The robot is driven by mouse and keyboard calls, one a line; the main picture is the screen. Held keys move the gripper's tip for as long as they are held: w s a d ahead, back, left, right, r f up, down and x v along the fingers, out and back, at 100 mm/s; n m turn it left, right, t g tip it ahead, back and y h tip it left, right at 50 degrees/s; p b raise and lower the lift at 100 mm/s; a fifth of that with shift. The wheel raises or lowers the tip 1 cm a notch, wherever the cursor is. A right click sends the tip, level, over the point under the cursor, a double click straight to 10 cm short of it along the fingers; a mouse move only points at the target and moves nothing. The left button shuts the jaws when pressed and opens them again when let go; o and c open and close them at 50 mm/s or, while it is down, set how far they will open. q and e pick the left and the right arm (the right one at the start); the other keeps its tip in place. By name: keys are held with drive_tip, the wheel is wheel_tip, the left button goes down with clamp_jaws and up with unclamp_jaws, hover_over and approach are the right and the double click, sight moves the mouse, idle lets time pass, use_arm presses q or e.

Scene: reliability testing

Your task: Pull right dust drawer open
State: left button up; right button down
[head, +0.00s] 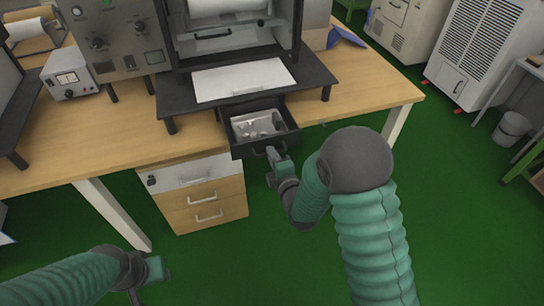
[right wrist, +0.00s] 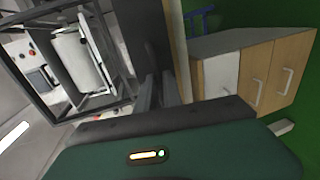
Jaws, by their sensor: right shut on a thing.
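The dark dust drawer (head: 236,137) sticks out from under the black machine in the head view, with a pale tray (head: 257,124) of small light pieces visible inside. My right gripper (head: 271,151) is at the middle of the drawer's front and is shut on its handle; the handle itself is mostly hidden by the fingers. In the right wrist view, the fingers (right wrist: 158,92) reach up to a dark panel. My left gripper (head: 135,292) hangs at the bottom left, away from the drawer; its fingers are too unclear to judge.
The black machine stand (head: 318,79) stands on a wooden table (head: 385,98), with a white sheet (head: 243,79) above the drawer. A wooden cabinet (head: 176,205) with several drawers stands below, left of my right gripper. Green floor is free in front.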

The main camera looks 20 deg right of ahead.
drive_tip(key=shift+d+f, duration=0.1)
drive_tip(key=shift+d, duration=0.1)
drive_tip(key=c, duration=1.8)
unclamp_jaws()
drive_tip(key=o, duration=0.3)
drive_tip(key=p+v, duration=1.5)
drive_tip(key=v, duration=0.1)
drive_tip(key=shift+s+p, duration=0.35)
drive_tip(key=shift+s, duration=0.05)
